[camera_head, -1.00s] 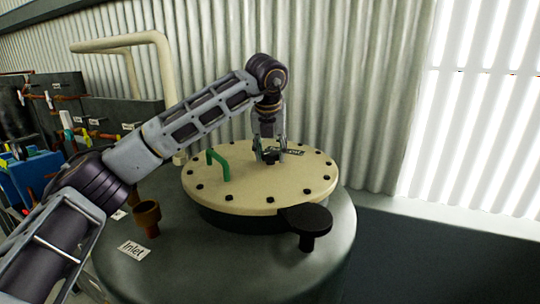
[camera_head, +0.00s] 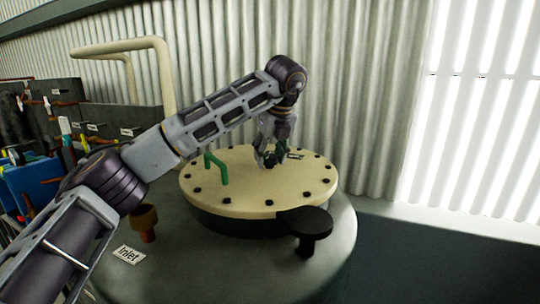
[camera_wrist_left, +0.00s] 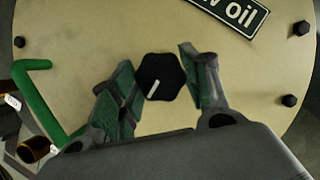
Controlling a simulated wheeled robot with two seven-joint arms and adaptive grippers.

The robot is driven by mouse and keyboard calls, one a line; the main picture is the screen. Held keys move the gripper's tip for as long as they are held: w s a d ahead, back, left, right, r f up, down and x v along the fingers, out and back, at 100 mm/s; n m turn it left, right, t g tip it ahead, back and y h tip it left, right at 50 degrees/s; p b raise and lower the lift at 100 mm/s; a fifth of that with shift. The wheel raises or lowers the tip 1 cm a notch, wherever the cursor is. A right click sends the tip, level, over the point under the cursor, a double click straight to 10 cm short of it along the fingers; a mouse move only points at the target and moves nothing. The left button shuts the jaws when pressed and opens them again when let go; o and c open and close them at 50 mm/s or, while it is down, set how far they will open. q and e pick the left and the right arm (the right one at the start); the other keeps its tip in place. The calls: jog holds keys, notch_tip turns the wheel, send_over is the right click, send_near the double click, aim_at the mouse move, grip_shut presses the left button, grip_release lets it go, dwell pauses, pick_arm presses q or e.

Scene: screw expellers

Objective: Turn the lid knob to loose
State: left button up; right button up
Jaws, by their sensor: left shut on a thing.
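The black lobed lid knob (camera_wrist_left: 161,77) with a white pointer line sits on the round cream lid (camera_wrist_left: 90,42). In the wrist view its pointer slants toward the lower left. The lid (camera_head: 250,200) is ringed with dark bolts and lies on top of the grey tank (camera_head: 190,270). My left gripper (camera_head: 268,162) is down at the lid from above, tilted, and shut on the knob. In the wrist view its green-padded fingers (camera_wrist_left: 160,85) stand on either side of the knob. My right gripper is not in view.
A green handle (camera_head: 217,170) rises from the lid left of my gripper. A label ending in "oil" (camera_wrist_left: 234,14) lies beyond the knob. A brown funnel (camera_head: 144,215) and an "Inlet" label (camera_head: 128,255) are front left.

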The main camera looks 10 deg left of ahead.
pick_arm(q)
jog(key=o, duration=1)
jog(key=shift+r, duration=0.15)
jog(key=v, duration=1.1)
jog(key=shift+s+r, duration=0.2)
jog(key=shift+r, duration=0.1)
jog(key=shift+d, duration=0.15)
